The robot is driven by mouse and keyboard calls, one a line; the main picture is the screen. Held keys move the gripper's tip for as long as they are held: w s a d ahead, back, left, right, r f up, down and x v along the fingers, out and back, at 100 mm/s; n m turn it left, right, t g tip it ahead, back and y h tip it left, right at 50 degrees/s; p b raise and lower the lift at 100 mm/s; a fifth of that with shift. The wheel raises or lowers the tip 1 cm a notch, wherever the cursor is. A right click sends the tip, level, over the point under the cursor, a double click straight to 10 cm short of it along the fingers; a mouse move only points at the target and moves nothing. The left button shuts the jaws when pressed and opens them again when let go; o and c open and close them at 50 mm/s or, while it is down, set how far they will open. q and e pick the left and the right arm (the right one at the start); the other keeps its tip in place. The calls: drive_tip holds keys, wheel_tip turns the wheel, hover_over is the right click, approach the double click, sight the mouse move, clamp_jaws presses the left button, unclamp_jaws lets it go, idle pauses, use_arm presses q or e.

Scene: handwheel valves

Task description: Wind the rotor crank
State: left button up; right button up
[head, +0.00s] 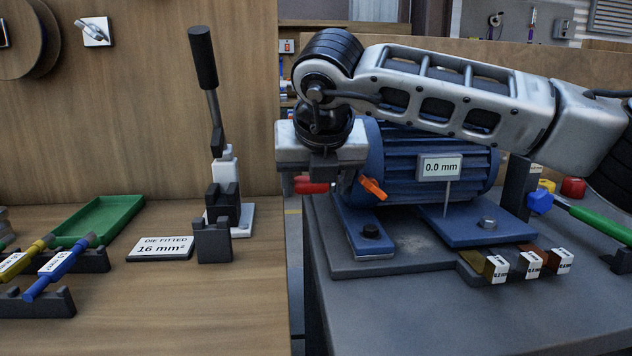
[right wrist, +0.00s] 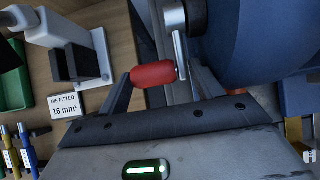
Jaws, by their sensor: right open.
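The blue motor (head: 435,165) sits on a blue base at the right, with a sign reading 0.0 mm (head: 440,167) in front of it. The rotor crank shows in the right wrist view as a grey metal arm (right wrist: 181,50) with a red handle (right wrist: 153,74). In the head view the red handle (head: 312,187) shows at the motor's left end, below my right gripper (head: 313,184). That gripper is open, and in the right wrist view its fingers (right wrist: 162,82) stand on either side of the handle. Contact cannot be told. My left gripper is not in view.
An orange lever (head: 373,189) sticks out by the motor's left end. Several labelled blocks (head: 530,264) lie in front of the base. On the left bench stand a lever press (head: 222,170), a "DIE FITTED 16 mm²" sign (head: 161,247) and a green tray (head: 98,220). A gap separates the benches.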

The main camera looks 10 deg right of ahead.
use_arm(q)
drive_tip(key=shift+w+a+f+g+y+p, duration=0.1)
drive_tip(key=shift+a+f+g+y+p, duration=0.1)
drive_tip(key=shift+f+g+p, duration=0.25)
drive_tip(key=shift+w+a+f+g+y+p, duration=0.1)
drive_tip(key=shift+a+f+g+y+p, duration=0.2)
drive_tip(key=shift+p, duration=0.35)
use_arm(e)
drive_tip(key=v, duration=1.5)
drive_tip(key=shift+s+r, duration=0.2)
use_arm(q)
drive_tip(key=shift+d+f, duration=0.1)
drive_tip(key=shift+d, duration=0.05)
